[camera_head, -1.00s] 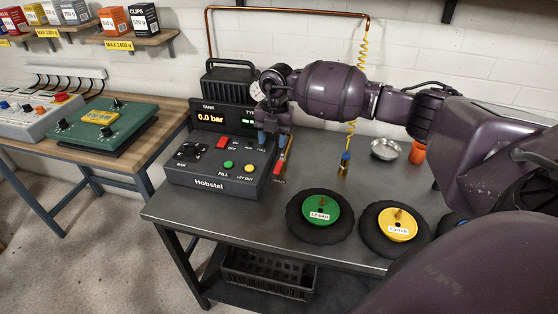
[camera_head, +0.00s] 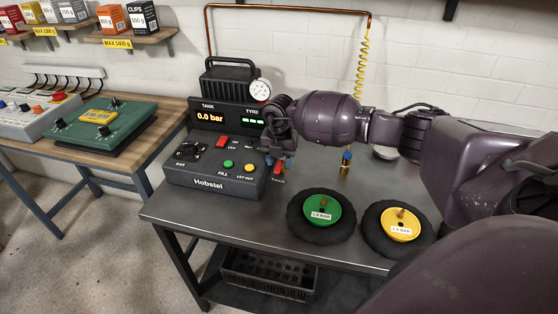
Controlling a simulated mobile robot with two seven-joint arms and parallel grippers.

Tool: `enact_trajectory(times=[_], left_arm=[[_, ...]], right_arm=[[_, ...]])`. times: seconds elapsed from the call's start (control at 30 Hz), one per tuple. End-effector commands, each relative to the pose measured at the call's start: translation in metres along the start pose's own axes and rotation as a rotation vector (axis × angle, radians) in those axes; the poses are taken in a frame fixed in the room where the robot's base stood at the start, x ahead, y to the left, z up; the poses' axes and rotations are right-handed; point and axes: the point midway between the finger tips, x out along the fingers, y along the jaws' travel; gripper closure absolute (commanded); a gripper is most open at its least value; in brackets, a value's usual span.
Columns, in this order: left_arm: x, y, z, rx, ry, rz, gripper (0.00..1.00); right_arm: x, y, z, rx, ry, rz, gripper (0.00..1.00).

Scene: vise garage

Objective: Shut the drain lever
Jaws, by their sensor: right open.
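The drain lever (camera_head: 277,168) is a small red handle at the right side of the dark Hobstel console (camera_head: 215,188). Its lower part shows; the upper part is hidden behind my gripper. My right gripper (camera_head: 279,157) is open, pointing down right at the lever, with its fingertips close around or beside it. I cannot tell whether they touch it. The console display (camera_head: 211,116) reads 0.0 bar, and a round white gauge (camera_head: 260,90) stands above it. My left gripper is not in view.
A green-hubbed tyre (camera_head: 321,215) and a yellow-hubbed tyre (camera_head: 397,229) lie on the grey table (camera_head: 240,225). A metal bowl (camera_head: 385,153) is partly hidden by my arm. The table's front left is clear.

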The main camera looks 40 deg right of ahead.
Motion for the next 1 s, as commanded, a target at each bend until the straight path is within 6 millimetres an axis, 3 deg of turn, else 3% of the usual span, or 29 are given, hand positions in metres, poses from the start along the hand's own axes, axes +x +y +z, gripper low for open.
enact_trajectory(times=[0.33,0.63,1.0], left_arm=[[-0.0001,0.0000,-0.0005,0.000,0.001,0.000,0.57],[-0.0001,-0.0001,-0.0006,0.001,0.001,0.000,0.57],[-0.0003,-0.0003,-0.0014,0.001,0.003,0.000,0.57]], right_arm=[[0.0022,0.0001,0.0001,-0.001,-0.001,0.001,0.56],[0.0020,0.0001,0.0002,-0.001,-0.001,0.001,1.00],[0.0016,-0.0011,0.0004,-0.025,-0.001,0.001,1.00]])
